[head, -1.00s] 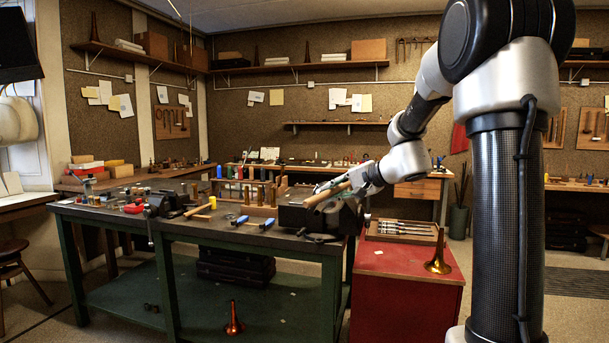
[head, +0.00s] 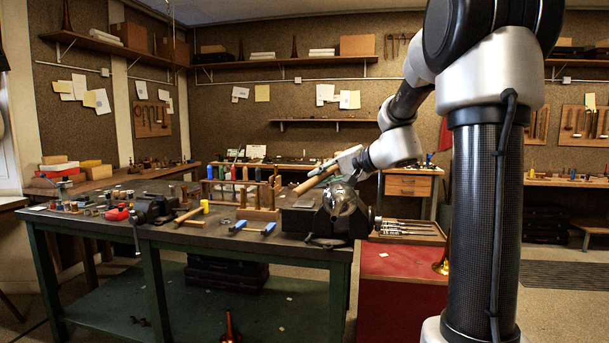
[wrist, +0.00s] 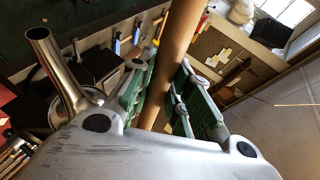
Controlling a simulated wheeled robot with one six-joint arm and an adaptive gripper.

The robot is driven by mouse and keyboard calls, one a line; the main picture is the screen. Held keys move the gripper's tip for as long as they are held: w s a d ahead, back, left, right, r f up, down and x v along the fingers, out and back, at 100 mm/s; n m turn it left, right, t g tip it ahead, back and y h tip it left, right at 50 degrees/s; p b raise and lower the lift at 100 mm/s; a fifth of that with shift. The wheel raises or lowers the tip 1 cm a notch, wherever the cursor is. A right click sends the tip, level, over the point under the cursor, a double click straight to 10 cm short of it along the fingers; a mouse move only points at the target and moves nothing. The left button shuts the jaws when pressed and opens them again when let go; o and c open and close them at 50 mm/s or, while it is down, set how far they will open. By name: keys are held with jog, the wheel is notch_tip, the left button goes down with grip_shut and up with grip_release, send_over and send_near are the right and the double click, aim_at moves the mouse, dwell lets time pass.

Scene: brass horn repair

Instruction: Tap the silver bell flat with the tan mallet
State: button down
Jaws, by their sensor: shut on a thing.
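My gripper (head: 343,164) is shut on the tan mallet (head: 314,181), whose wooden part sticks out down and to the left in the head view. In the wrist view the wood (wrist: 178,50) runs between the green-padded fingers (wrist: 165,90); its far end is cut off by the frame. The silver bell (head: 342,201) stands at the bench's right end, below my gripper and the mallet. In the wrist view its shiny tube (wrist: 52,62) rises at left, and my gripper body hides part of its flare. A gap shows between mallet and bell.
The dark bench (head: 165,229) carries a vise (head: 153,208), another wooden-handled tool (head: 190,213), blue-handled pliers (head: 252,227) and a rack of handled tools (head: 243,196). A dark block (head: 297,220) sits beside the bell. A tool tray (head: 408,231) lies on the red cabinet (head: 400,290) at right.

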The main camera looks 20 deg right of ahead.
jog(key=shift+w+a, duration=0.25)
jog(key=shift+w, duration=0.15)
jog(key=shift+r, duration=0.1)
jog(key=shift+w+d+f, duration=0.1)
jog(key=shift+w+f, duration=0.05)
jog(key=shift+f, duration=0.75)
jog(key=shift+w+d+f, duration=0.15)
jog(key=shift+f, duration=0.75)
jog(key=shift+w+d+f, duration=0.1)
jog(key=shift+w+f, duration=0.05)
jog(key=shift+f, duration=0.75)
jog(key=shift+f, duration=0.4)
jog(key=shift+r, duration=0.1)
